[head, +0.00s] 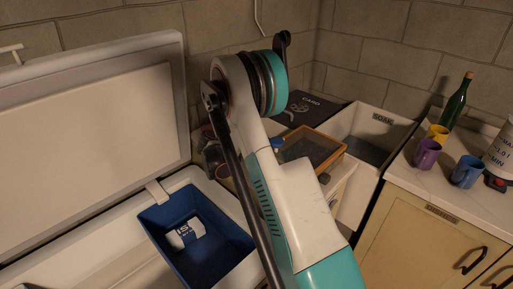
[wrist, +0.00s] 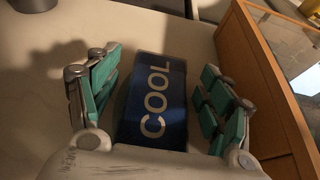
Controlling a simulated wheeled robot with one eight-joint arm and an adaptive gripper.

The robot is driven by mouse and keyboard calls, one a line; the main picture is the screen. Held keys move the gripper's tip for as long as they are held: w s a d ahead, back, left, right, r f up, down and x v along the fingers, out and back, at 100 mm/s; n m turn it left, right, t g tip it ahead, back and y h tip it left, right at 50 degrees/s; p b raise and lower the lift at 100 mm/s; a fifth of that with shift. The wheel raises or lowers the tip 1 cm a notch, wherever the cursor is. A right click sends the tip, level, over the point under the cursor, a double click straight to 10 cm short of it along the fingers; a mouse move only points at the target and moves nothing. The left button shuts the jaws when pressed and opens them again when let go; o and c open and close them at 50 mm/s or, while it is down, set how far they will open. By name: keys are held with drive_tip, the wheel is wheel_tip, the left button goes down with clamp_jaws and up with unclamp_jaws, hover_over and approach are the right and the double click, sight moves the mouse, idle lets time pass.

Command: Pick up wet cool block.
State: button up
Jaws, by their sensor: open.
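A dark blue block (wrist: 155,100) lettered "COOL" lies on a pale surface in the wrist view. Its near end is hidden by my gripper's palm. My gripper (wrist: 160,63) is open, with one teal-padded finger on each side of the block. The fingers look apart from the block's sides. In the head view a small blue patch (head: 277,145) beside my arm may be the same block. My arm hides the gripper there. I cannot tell whether the block is wet.
A wooden-framed tray (head: 338,150) stands close right of the block. A white chest with a raised lid (head: 95,110) holds a blue bin (head: 215,262).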

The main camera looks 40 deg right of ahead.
drive_tip(key=c, duration=1.3)
drive_tip(key=shift+r, duration=0.15)
